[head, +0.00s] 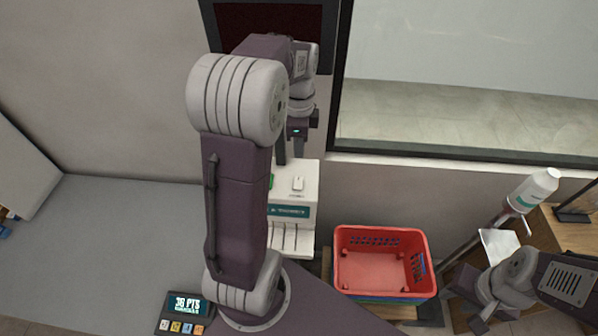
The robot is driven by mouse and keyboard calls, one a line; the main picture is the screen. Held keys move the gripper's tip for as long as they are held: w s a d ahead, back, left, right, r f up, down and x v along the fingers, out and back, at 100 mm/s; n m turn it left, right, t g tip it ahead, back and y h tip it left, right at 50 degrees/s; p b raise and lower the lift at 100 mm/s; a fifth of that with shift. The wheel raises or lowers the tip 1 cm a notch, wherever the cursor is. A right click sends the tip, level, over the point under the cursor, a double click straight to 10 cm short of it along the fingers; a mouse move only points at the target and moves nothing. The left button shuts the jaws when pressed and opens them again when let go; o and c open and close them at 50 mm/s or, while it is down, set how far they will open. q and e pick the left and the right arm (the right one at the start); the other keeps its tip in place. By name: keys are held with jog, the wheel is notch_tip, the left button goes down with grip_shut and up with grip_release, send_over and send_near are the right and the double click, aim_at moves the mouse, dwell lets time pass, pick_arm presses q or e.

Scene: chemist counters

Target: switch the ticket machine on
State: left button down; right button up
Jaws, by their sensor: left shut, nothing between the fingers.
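A white machine (308,205) with a green label band stands against the back wall, and it looks like the ticket machine. A small white switch (298,184) sits on its top, and a bit of green shows to the left of the switch. I cannot tell the switch's position. My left gripper (291,158) is shut and empty, pointing down above the back of the machine's top, behind the switch. My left arm hides the machine's left side. My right gripper (466,306) is at the lower right, far from the machine; its fingers are too unclear to judge.
A red basket (345,290) stands right of the machine. A white bottle (533,190) is further right. A dark screen (325,40) hangs above the machine.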

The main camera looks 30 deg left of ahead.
aim_at(299, 181)
pick_arm(q)
notch_tip(299, 181, down, 10)
jog(key=shift+r+p, duration=0.2)
jog(key=shift+p, duration=0.8)
jog(key=shift+f, duration=0.5)
jog(key=shift+f, duration=0.2)
jog(key=shift+s, duration=0.15)
jog(key=shift+s+d+r, duration=0.15)
jog(key=shift+s+d, duration=0.05)
jog(key=shift+s, duration=0.1)
jog(key=shift+s+d+r, duration=0.1)
jog(key=shift+s+d, duration=0.05)
jog(key=shift+s, duration=0.05)
